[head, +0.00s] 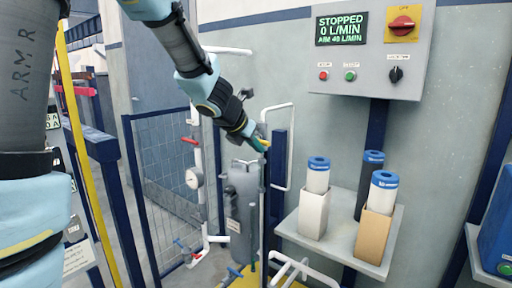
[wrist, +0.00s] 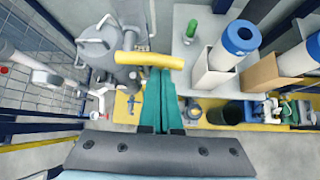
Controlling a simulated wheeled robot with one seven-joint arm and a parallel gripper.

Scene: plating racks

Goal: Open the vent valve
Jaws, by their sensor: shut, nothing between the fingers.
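A yellow lever handle (wrist: 150,60) lies across the picture just beyond my fingertips in the wrist view. In the head view my gripper (head: 259,147) is above and right of the grey filter housing (head: 242,195). I cannot tell whether the fingertips touch the handle. The grey housing (wrist: 98,45) is left of the fingers in the wrist view.
A control panel (head: 368,50) reads STOPPED, 0 L/MIN, AIM 40 L/MIN. A shelf (head: 345,248) at right holds blue-capped cartridges (head: 318,175). A red-handled valve (head: 190,141) and a gauge (head: 194,178) sit on the white pipe at left. A mesh fence (head: 165,165) stands behind.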

